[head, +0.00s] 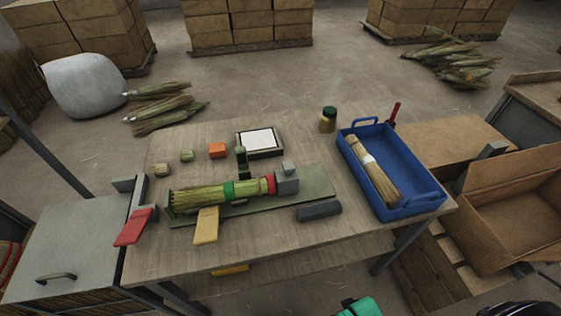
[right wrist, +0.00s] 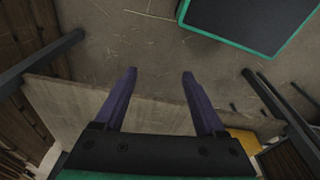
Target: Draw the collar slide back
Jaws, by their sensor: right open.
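A green winding bed (head: 318,190) lies on the wooden table and carries a straw bundle (head: 200,195) lying on its side. A green band (head: 229,190) wraps the bundle, and a red collar (head: 269,184) sits at its right end. A grey block (head: 287,184) with a small upright knob (head: 289,167) stands against the red collar; I cannot tell for certain which part is the collar slide. My right gripper (right wrist: 160,75) is open and empty in the right wrist view, away from the bed. My left gripper is not in view.
A yellow lever (head: 206,226) and a red lever (head: 133,227) stick out at the table's front left. A blue tray (head: 416,205) holds a finished broom (head: 370,170). A jar (head: 328,120) stands behind.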

